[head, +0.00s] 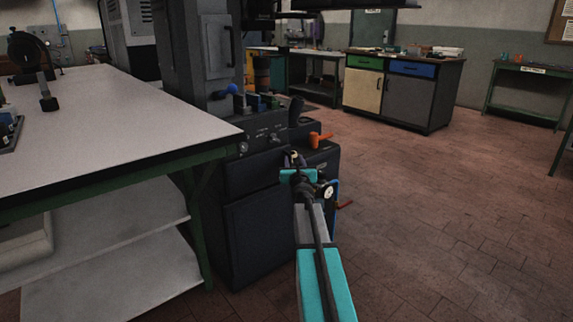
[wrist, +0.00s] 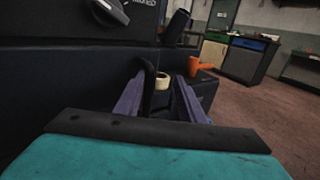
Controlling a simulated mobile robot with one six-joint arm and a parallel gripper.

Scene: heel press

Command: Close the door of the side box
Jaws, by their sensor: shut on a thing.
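The side box (head: 325,155) is a dark box low on the right flank of the machine. It also shows in the wrist view (wrist: 207,92), to the right of the fingers. Its door cannot be told apart clearly from the dark panels, so I cannot tell how far open it stands. My gripper (head: 294,160) is at the machine's front right, beside the box. In the wrist view its two purple-grey fingers (wrist: 160,88) are shut on a pale round piece (wrist: 162,80), with a black bar just left of it. My arm partly hides the box in the head view.
The dark machine (head: 255,225) stands against a white-topped bench (head: 120,120) on the left. An orange handle (head: 320,139) sticks out above the box. A cabinet (head: 400,90) stands behind. The tiled floor (head: 450,200) to the right is clear.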

